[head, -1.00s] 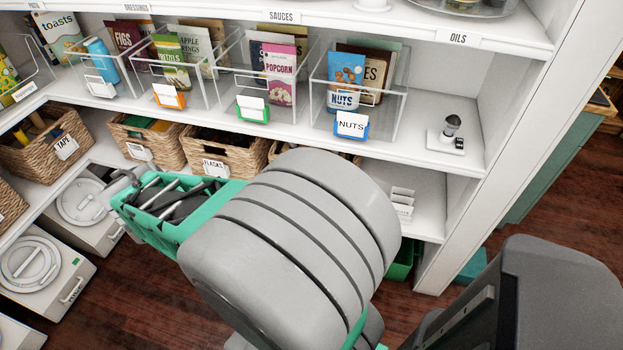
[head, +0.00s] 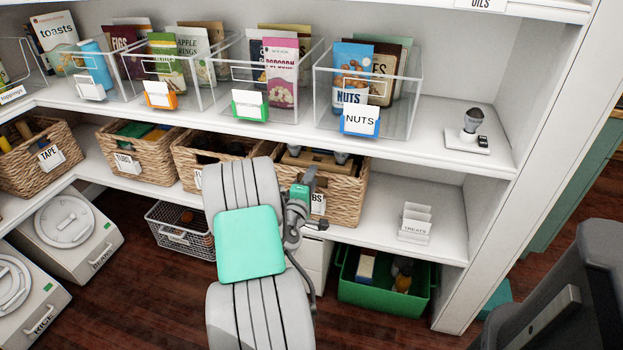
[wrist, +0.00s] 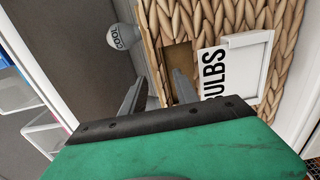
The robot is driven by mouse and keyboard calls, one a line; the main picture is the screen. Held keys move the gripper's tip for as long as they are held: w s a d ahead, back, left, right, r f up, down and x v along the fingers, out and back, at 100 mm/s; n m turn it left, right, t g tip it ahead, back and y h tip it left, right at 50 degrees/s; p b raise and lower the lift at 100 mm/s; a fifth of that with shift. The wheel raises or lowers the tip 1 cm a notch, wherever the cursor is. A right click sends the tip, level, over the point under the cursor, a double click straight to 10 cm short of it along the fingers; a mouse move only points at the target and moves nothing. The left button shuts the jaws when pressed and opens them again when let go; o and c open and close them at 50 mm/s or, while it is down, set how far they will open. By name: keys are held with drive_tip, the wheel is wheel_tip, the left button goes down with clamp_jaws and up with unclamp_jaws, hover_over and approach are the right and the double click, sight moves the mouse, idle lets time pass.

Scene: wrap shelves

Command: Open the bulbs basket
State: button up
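The bulbs basket (head: 345,190) is a woven wicker basket on the lower shelf, with a white label partly hidden by my arm in the head view. In the wrist view its wicker front (wrist: 225,22) shows close up, with a "BULBS" label (wrist: 262,65) and a dark handle slot. A bulb marked "COOL" (wrist: 120,37) shows beyond its rim. My gripper (wrist: 160,82) is open, its fingers apart at the rim and slot, one toward the inside and one toward the front. Whether they touch the basket is unclear. In the head view my gripper (head: 309,180) is at the basket's front.
Other wicker baskets (head: 145,152) stand to the left. A treats holder (head: 416,222) is on the shelf to the right. A green crate (head: 375,292) and a wire basket (head: 170,228) are below. The clear nuts bin (head: 405,105) stands on the shelf above.

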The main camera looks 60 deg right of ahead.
drive_tip(key=shift+d, duration=0.15)
clamp_jaws()
idle(1.4)
